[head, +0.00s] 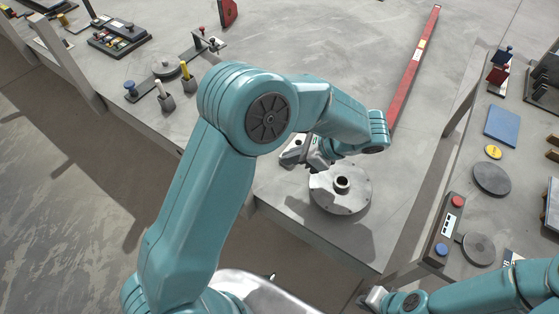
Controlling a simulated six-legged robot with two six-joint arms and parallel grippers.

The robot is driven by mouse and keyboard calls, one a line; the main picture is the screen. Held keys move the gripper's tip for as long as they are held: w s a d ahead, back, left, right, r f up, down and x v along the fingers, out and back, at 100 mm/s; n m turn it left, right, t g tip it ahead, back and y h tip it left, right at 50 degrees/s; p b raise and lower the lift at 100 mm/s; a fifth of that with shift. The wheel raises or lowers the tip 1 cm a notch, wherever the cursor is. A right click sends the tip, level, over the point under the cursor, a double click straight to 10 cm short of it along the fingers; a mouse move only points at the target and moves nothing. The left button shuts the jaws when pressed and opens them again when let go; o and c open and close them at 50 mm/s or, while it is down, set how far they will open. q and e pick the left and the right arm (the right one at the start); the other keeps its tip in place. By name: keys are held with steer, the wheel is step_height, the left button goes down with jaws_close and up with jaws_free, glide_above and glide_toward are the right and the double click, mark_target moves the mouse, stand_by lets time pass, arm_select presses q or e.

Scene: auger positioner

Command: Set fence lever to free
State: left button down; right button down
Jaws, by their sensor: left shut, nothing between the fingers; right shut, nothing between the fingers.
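A long red fence bar (415,65) with a yellow mark and a pale label lies across the grey table (330,35). No part in view can be told for sure as the fence lever; a small fitting with red knobs (207,40) stands on the table's left side, but its role is unclear. My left gripper (305,157) is shut and empty, just left of a round grey flange (341,188) with a central hub. My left arm hides part of the table. My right gripper (375,298) is shut and empty at the bottom, off the table's front edge.
A right bench holds a control box with red and blue buttons (450,228), round discs (491,179) and a blue plate (502,126). At left are a button panel (118,38), yellow-topped posts (186,75) and a blue knob (130,88). The table's middle is clear.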

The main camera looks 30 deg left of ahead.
arm_select(q)
steer(key=shift+n+g, duration=0.3)
steer(key=shift+n, duration=0.1)
steer(key=b+x, duration=0.7)
steer(key=x, duration=0.2)
steer(key=shift+d+f, duration=0.1)
steer(key=shift+f, duration=0.1)
steer(key=shift+s+a+f, duration=0.1)
steer(key=shift+s+a, duration=0.1)
steer(key=shift+a, duration=0.35)
steer(key=shift+s+a, duration=0.15)
steer(key=shift+a, duration=0.4)
steer(key=shift+s+a+f, duration=0.1)
steer(key=shift+a+f, duration=0.05)
steer(key=shift+a, duration=0.45)
